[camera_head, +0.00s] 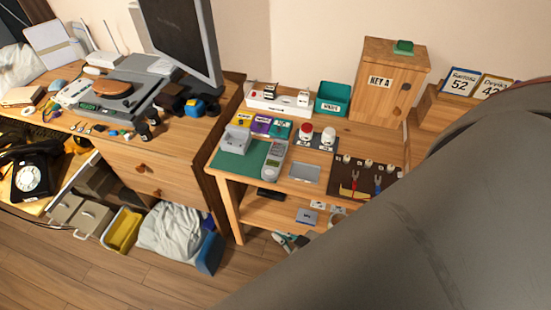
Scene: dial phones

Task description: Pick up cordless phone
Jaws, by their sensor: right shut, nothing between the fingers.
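A grey cordless phone (273,160) with a small screen and keypad lies on a green mat (232,163) on the lower wooden desk. Its upper end points away from me. A light grey cradle (237,139) stands on the same mat to the left, apart from the phone. A large grey link of my right arm fills the lower right and hides part of the desk. The fingers of my right gripper cannot be made out. My left arm and gripper are outside the picture. Nothing touches the phone.
A black rotary phone (32,176) stands at the far left. Right of the cordless phone are a grey tray (305,172) and a dark mat (352,177) with small tools. A green bin (333,98) and wooden cabinet (388,85) stand behind.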

